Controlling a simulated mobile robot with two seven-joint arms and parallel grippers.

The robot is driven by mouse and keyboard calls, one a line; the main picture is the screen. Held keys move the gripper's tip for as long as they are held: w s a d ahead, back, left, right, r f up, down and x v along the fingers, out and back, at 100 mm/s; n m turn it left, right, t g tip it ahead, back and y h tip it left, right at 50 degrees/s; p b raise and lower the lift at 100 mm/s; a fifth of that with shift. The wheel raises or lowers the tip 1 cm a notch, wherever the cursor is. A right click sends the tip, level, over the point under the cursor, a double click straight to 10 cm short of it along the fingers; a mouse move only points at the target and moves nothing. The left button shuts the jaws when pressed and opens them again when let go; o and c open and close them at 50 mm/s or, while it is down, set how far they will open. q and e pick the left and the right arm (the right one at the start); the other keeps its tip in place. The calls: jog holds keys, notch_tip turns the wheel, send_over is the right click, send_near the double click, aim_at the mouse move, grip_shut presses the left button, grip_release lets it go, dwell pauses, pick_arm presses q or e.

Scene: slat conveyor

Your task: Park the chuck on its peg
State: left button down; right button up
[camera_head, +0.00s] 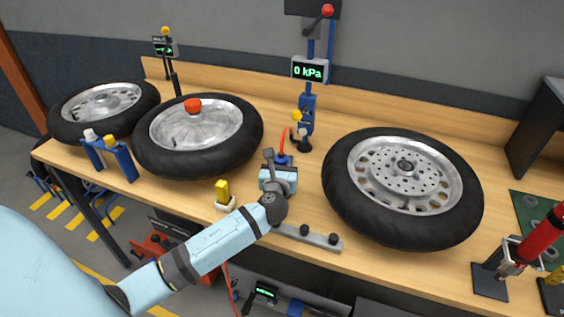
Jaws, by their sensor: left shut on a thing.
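My left gripper (281,163) reaches in over the bench from the lower left and is shut on the chuck (284,159), a small blue piece with a red hose (286,136) rising from it. The gripper partly hides the chuck. The hose runs up towards a blue post (307,112). A short dark upright piece with a round base (304,145) stands at the foot of this post, right of and behind the chuck; it may be the peg, but I cannot tell for sure. The chuck is apart from it. My right gripper is not in view.
A large wheel (338,200) lies to the right, and two more wheels (200,163) (62,125) lie to the left. A gauge (310,70) reads 0 kPa. A grey bar with black knobs (307,237) is near the front edge. A red cylinder (542,228) stands far right.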

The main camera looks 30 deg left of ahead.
pick_arm(q)
jog(key=shift+f, duration=0.25)
jog(key=c, duration=0.7)
grip_release()
notch_tip(320, 180, up, 6)
jog(key=p, duration=0.6)
jog(key=shift+r, duration=0.15)
notch_tip(320, 180, up, 5)
jog(key=p, duration=0.5)
